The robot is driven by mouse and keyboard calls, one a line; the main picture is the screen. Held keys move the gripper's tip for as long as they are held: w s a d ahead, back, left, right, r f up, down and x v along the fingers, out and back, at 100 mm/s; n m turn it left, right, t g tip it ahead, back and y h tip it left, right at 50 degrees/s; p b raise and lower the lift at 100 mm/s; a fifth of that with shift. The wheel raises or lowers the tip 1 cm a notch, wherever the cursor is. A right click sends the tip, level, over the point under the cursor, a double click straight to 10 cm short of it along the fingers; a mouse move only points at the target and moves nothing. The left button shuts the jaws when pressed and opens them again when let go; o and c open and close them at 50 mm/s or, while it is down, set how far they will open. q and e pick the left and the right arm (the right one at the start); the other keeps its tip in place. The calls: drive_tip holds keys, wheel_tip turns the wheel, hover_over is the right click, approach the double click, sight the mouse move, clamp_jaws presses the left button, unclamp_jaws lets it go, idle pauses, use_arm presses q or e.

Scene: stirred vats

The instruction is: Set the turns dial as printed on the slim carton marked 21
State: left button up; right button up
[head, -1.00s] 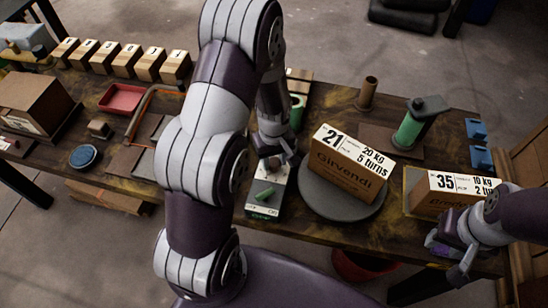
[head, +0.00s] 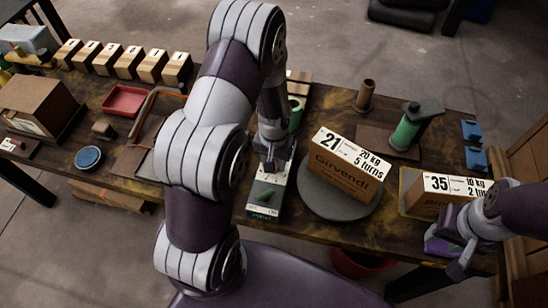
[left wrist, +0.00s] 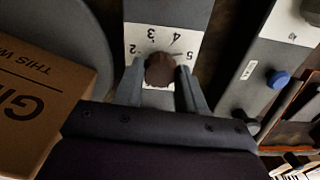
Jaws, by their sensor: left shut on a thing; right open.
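The slim carton marked 21 (head: 345,172) stands on a round grey turntable and reads "20 kg, 5 turns". It also shows at the left of the left wrist view (left wrist: 38,95). The turns dial is a dark brown round knob (left wrist: 160,70) on a white scale; 2, 3, 4 and 5 are readable. A thin dark mark runs from the knob towards 5; I cannot tell whether it is a pointer. My left gripper (head: 272,162) is shut on the knob, one finger on each side (left wrist: 158,82). My right gripper (head: 455,252) is open and empty beside the carton marked 35.
The carton marked 35 (head: 440,194) stands at the right. A green switch (head: 264,195) sits at the near end of the dial's panel. A green roller with a crank (head: 408,130) is behind. A red tray (head: 125,101) and several numbered wooden blocks (head: 128,64) are at the left.

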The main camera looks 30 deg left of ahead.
use_arm(q)
drive_tip(key=shift+m, duration=0.7)
drive_tip(key=shift+w, duration=0.1)
drive_tip(key=o, duration=1.1)
drive_tip(key=shift+c, duration=0.2)
wheel_tip(320, 180, up, 13)
drive_tip(key=shift+p, duration=0.35)
drive_tip(key=shift+f, duration=0.15)
drive_tip(key=s+d+r+t, duration=0.1)
drive_tip(key=s+d+r, duration=0.2)
drive_tip(key=s, duration=0.6)
drive_tip(key=shift+d+r+m, duration=0.4)
drive_tip(key=shift+d, duration=0.6)
